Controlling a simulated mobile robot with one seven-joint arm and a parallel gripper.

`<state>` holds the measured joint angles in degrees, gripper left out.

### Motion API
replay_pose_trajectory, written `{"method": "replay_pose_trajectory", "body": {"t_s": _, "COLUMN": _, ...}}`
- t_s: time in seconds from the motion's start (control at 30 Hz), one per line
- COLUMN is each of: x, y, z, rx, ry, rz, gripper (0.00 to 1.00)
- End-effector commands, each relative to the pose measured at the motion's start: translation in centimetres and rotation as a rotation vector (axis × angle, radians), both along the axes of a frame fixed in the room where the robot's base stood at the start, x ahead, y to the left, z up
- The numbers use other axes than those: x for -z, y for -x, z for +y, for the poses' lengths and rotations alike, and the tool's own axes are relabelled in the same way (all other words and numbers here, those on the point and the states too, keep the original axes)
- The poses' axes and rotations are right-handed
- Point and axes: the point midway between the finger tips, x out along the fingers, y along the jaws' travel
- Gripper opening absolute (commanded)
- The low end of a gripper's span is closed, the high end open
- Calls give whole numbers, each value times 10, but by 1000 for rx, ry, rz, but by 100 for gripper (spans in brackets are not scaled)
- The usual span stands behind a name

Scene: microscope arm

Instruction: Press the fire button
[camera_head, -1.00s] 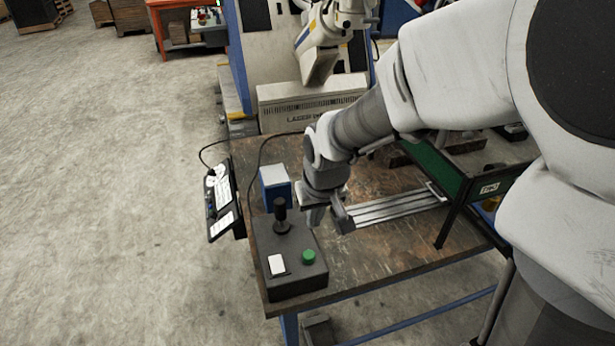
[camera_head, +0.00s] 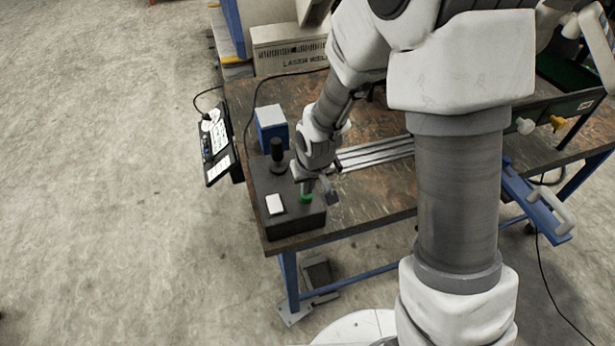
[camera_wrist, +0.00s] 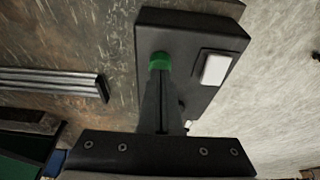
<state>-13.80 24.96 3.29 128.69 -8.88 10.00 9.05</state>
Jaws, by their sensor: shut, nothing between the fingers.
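The control box (camera_head: 295,222) is dark and sits at the table's near left corner. It carries a green round button (camera_head: 306,198), a white rectangular switch (camera_head: 274,204) and a black joystick (camera_head: 277,152). My gripper (camera_head: 307,191) is shut and empty, with its fingertips right at the green button. In the wrist view the closed fingers (camera_wrist: 161,75) overlap the lower part of the green button (camera_wrist: 159,58). Whether they touch or press it I cannot tell. The white switch (camera_wrist: 214,69) is beside them on the box (camera_wrist: 185,30).
A blue and white box (camera_head: 271,128) stands behind the joystick. Grey metal rails (camera_head: 375,153) lie on the table (camera_head: 380,205) to the right. A black control panel (camera_head: 216,150) hangs at the left edge. A laser welder (camera_head: 290,50) stands behind.

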Motion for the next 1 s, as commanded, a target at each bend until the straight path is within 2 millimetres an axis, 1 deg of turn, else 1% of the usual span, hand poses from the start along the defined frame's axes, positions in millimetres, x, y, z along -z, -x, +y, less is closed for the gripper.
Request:
{"method": "replay_pose_trajectory", "body": {"t_s": 0.1, "x": 3, "y": 0, "z": 0, "rx": 0, "ry": 0, "rz": 1, "gripper": 0}}
{"method": "replay_pose_trajectory", "body": {"t_s": 0.43, "x": 4, "y": 0, "z": 0, "rx": 0, "ry": 0, "rz": 0, "gripper": 0}}
{"method": "replay_pose_trajectory", "body": {"t_s": 0.73, "x": 25, "y": 0, "z": 0, "rx": 0, "ry": 0, "rz": 0, "gripper": 0}}
{"method": "replay_pose_trajectory", "body": {"t_s": 1.0, "x": 27, "y": 2, "z": -1, "rx": 0, "ry": 2, "rz": 8, "gripper": 0}}
